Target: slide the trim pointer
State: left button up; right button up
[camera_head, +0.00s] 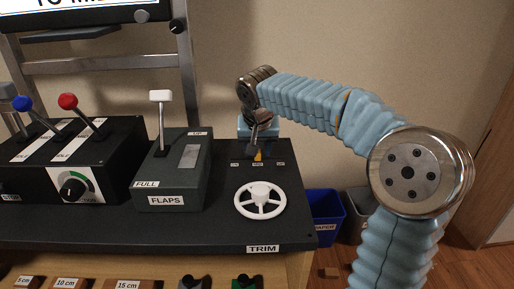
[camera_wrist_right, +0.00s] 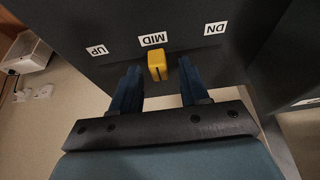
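The yellow trim pointer (camera_wrist_right: 157,66) stands at the MID label, between the UP and DN labels, in the right wrist view. In the head view the pointer (camera_head: 258,155) shows small, partly covered by my gripper. My right gripper (camera_wrist_right: 160,85) is open, with one dark blue finger on each side of the pointer and gaps to both. In the head view my right gripper (camera_head: 256,136) hangs over the trim panel behind the white trim wheel (camera_head: 259,200). I cannot tell how deep the fingers reach around the pointer. My left gripper is not in view.
The grey flaps box (camera_head: 172,180) with its white-topped lever stands left of the trim wheel. Further left are red and blue levers (camera_head: 68,101) on a black box. A blue paper bin (camera_head: 324,215) stands below the panel's right edge.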

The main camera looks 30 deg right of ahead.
jog(key=v, duration=1.3)
jog(key=shift+r+p, duration=0.3)
jog(key=shift+r, duration=0.1)
jog(key=shift+a, duration=0.1)
